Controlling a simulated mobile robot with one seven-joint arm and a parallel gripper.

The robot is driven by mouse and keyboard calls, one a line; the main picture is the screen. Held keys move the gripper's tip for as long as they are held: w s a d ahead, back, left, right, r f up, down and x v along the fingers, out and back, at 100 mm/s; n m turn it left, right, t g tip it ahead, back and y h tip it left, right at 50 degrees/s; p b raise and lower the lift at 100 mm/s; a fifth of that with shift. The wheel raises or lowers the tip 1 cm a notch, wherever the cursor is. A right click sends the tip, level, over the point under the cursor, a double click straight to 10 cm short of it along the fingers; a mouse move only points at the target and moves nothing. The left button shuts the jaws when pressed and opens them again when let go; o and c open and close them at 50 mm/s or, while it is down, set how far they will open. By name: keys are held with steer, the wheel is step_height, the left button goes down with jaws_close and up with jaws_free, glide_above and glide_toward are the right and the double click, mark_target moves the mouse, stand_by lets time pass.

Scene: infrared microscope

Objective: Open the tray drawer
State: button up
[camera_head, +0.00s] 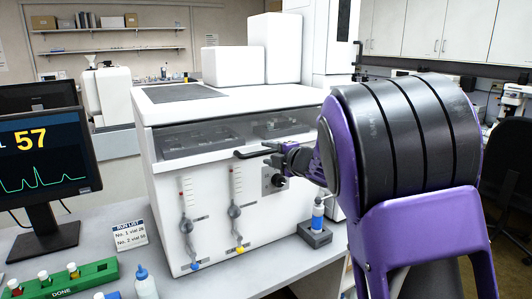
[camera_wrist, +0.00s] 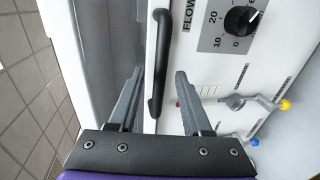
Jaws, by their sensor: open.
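The white instrument (camera_head: 210,225) stands on the bench with a dark see-through upper section (camera_head: 190,138), where tray shapes show inside. A black bar handle (camera_head: 254,152) sits at the upper front edge, partly hidden by my arm. In the wrist view the handle (camera_wrist: 161,60) runs lengthwise between my fingers, beside the dark glass. My gripper (camera_wrist: 160,72) is open, with one finger on each side of the handle's near end. No clear finger contact shows. In the head view my gripper (camera_head: 276,160) is at the handle's right end, mostly hidden by my purple wrist.
A flow knob (camera_wrist: 238,20) and valve levers (camera_wrist: 233,102) lie right of my fingers in the wrist view. On the bench are a monitor (camera_head: 45,150), a run list card (camera_head: 130,234), a green vial rack (camera_head: 62,281), a squeeze bottle (camera_head: 146,285) and a blue-capped vial (camera_head: 317,216) in a block.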

steer(key=shift+x, duration=1.2)
jaws_close()
stand_by(0.6)
